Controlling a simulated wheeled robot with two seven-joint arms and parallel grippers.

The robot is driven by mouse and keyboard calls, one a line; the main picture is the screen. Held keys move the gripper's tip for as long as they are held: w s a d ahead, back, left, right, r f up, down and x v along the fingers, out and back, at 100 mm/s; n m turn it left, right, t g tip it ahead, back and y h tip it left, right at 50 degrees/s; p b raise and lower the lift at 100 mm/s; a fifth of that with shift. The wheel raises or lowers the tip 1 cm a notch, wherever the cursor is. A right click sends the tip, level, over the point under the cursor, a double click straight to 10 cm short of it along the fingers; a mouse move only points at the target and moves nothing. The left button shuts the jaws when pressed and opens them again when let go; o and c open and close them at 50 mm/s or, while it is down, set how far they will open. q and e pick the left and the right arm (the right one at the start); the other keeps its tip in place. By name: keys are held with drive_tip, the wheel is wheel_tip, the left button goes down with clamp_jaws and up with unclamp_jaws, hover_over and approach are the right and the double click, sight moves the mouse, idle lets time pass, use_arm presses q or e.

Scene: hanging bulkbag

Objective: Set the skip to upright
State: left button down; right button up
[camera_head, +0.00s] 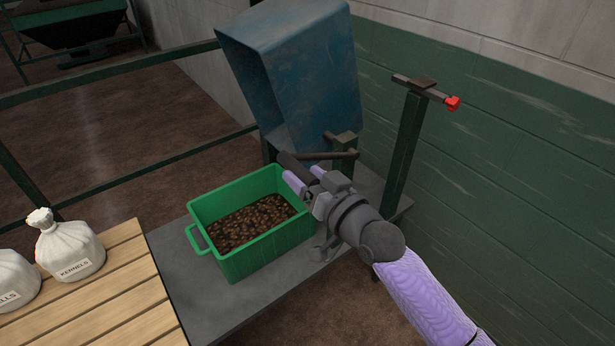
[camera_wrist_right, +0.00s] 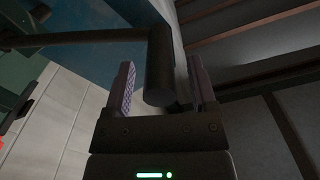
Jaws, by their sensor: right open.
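The blue skip (camera_head: 292,75) is tilted, with its open mouth tipped down toward the green crate. A dark crank handle (camera_head: 292,164) with a bar (camera_head: 335,154) joins a green bracket (camera_head: 345,143) beside the skip's lower edge. My right gripper (camera_head: 305,178) is open at the handle. In the right wrist view the dark cylindrical handle (camera_wrist_right: 160,62) lies between the two lilac fingers of my right gripper (camera_wrist_right: 160,92), with gaps visible on both sides. The skip also shows behind as a blue surface (camera_wrist_right: 105,52). My left gripper is not in view.
A green crate (camera_head: 270,250) of brown kernels stands on a grey platform (camera_head: 205,305) below the skip. A green post (camera_head: 402,150) with a red-tipped bar (camera_head: 452,103) stands right. White sacks (camera_head: 68,250) sit on wooden slats (camera_head: 105,300) at left. Green rails (camera_head: 110,88) cross behind.

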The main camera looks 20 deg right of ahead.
drive_tip(key=shift+c, duration=0.2)
clamp_jaws()
idle(0.6)
idle(0.5)
